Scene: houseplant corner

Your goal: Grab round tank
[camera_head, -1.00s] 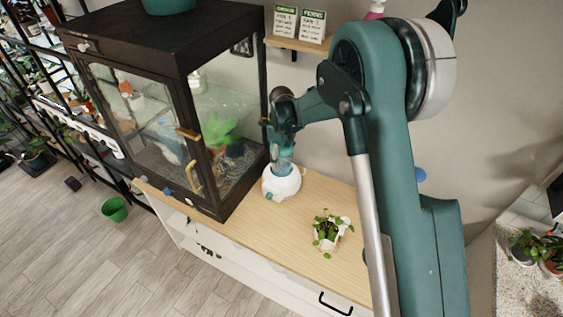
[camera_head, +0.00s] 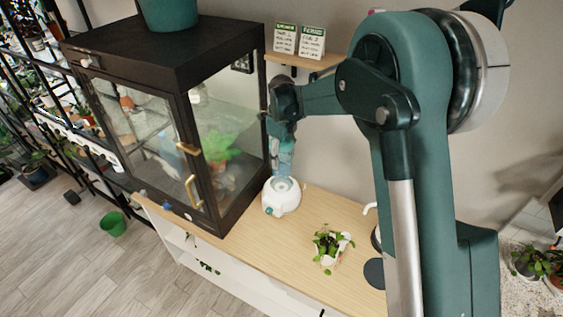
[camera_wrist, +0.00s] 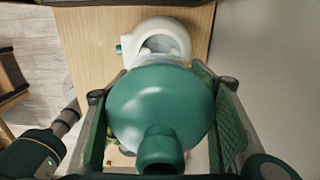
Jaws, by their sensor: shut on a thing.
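The round tank (camera_wrist: 160,105) has a teal rounded body with a narrower knob facing the wrist camera. My gripper (camera_wrist: 162,118) is shut on it, one finger on each side. In the head view the tank (camera_head: 284,158) shows as a pale blue piece under my gripper (camera_head: 283,142), which partly hides it. The white round base (camera_head: 282,200) stands on the wooden cabinet top directly below, and its open top shows. The base also appears beyond the tank in the wrist view (camera_wrist: 155,38). The tank appears held just above the base.
A black-framed glass case (camera_head: 185,120) stands close to the left, with brass handles. A small potted plant (camera_head: 328,245) and a dark round disc (camera_head: 374,273) are on the wooden top (camera_head: 270,238) to the right. A wall shelf (camera_head: 300,60) with two cards is behind.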

